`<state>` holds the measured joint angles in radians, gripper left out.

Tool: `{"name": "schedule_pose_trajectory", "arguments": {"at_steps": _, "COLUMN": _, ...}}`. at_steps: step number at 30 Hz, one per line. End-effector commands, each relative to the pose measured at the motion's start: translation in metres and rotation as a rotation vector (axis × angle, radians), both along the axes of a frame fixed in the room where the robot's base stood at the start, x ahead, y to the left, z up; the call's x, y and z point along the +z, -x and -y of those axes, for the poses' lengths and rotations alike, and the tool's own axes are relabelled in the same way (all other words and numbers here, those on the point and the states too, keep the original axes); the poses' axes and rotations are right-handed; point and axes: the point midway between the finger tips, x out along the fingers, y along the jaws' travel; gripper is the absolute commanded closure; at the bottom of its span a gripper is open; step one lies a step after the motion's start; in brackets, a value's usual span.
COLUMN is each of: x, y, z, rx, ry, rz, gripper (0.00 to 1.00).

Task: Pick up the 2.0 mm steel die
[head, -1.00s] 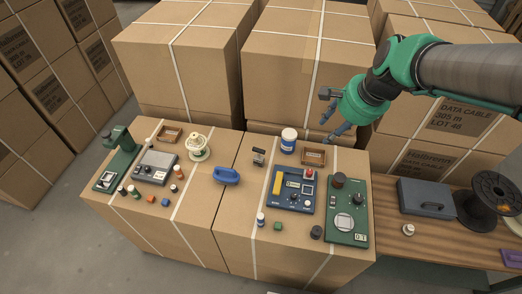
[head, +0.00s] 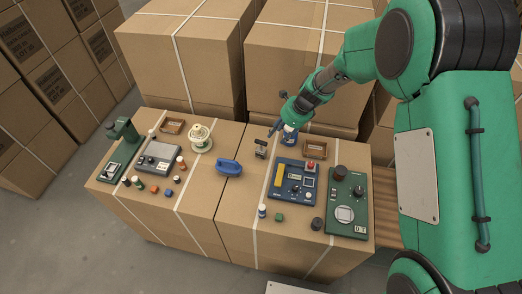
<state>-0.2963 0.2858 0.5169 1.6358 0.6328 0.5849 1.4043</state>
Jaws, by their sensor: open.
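I cannot make out which item is the 2.0 mm steel die, as any size markings are too small to read. Small cylinders (head: 138,181) and little coloured blocks stand at the front left of the boxes. A dark squat cylinder (head: 316,224) stands at the front right. My gripper (head: 279,129) is open over the back middle of the box tops.
A blue handled object (head: 228,166), a white spool-like item (head: 200,138), a grey device (head: 158,157), a blue panel (head: 293,183) and a green panel (head: 346,203) crowd the surface. Two small brown trays sit at the back. Tall cartons (head: 190,60) stand behind. The front edge is mostly clear.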

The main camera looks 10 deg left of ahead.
Motion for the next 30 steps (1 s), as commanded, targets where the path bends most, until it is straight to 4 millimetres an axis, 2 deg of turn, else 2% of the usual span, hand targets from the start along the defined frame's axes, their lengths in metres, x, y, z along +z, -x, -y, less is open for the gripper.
{"name": "schedule_pose_trajectory", "arguments": {"at_steps": 1, "x": -0.014, "y": -0.001, "z": -0.006, "rx": -0.027, "ry": -0.004, "rz": -0.021, "gripper": 0.60}}
{"name": "schedule_pose_trajectory", "arguments": {"at_steps": 3, "x": -0.028, "y": -0.004, "z": -0.012, "rx": -0.064, "ry": -0.010, "rz": -0.043, "gripper": 0.60}}
{"name": "schedule_pose_trajectory", "arguments": {"at_steps": 6, "x": -0.042, "y": -0.005, "z": -0.018, "rx": -0.101, "ry": -0.014, "rz": -0.064, "gripper": 0.60}}
{"name": "schedule_pose_trajectory", "arguments": {"at_steps": 10, "x": -0.050, "y": -0.006, "z": -0.021, "rx": -0.121, "ry": -0.017, "rz": -0.074, "gripper": 0.60}}
{"name": "schedule_pose_trajectory", "arguments": {"at_steps": 23, "x": -0.053, "y": -0.006, "z": -0.022, "rx": -0.121, "ry": -0.016, "rz": -0.077, "gripper": 0.60}}
{"name": "schedule_pose_trajectory", "arguments": {"at_steps": 30, "x": -0.076, "y": -0.007, "z": -0.031, "rx": -0.120, "ry": -0.016, "rz": -0.077, "gripper": 0.60}}
